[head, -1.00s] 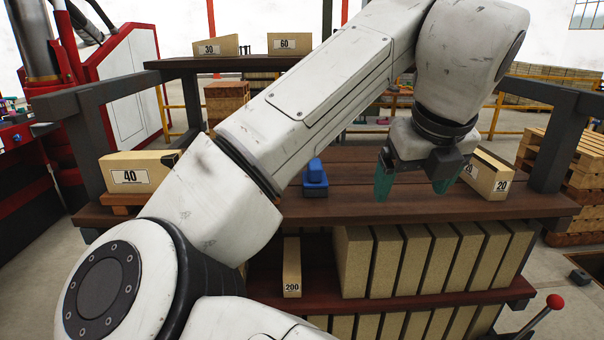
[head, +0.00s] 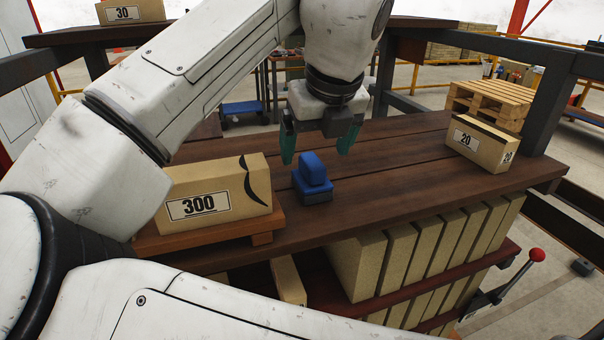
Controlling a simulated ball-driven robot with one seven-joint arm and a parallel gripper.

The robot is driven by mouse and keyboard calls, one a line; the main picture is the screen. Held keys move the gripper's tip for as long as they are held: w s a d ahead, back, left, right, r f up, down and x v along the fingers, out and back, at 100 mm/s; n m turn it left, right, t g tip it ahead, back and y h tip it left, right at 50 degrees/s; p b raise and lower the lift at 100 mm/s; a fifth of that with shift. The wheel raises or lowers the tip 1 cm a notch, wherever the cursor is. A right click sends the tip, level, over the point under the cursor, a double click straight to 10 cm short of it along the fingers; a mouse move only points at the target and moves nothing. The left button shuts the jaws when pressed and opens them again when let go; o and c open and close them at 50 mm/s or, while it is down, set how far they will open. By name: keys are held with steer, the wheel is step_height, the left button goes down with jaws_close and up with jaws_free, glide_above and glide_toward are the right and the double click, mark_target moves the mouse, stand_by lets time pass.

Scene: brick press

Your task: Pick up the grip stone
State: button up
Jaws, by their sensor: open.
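I cannot tell the exact height of the fingers above the shelf.
A brick marked 300 (head: 215,196) sits on a wooden stand (head: 190,238) left of the stone. A brick marked 20 (head: 481,142) lies at the shelf's right end. Several bricks (head: 400,255) stand on the shelf below. The shelf right of the stone is clear.

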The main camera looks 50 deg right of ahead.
mark_target(310, 174)
steer(key=x, duration=0.4)
steer(key=p+x, duration=0.1)
steer(key=x, duration=0.3)
steer(key=shift+w+d+f, duration=0.15)
steer(key=shift+d, duration=0.15)
steer(key=c, duration=1.2)
